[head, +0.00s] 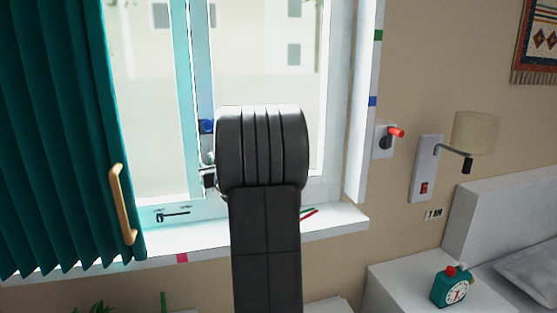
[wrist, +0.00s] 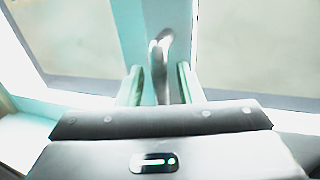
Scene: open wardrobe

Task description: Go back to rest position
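My gripper (wrist: 160,70) shows in the wrist view with its two pale green fingers apart. A silver window handle (wrist: 161,50) stands upright between and just beyond the fingers, with visible gaps on both sides, so the gripper is open. In the head view my dark arm covers the middle of the window and hides most of the gripper. A small part of the silver handle or finger area shows at the arm's left edge, too small to tell apart.
A white sill (head: 335,222) runs below the window frame (head: 362,100). A teal curtain (head: 55,130) with a wooden handle (head: 122,205) hangs at left.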

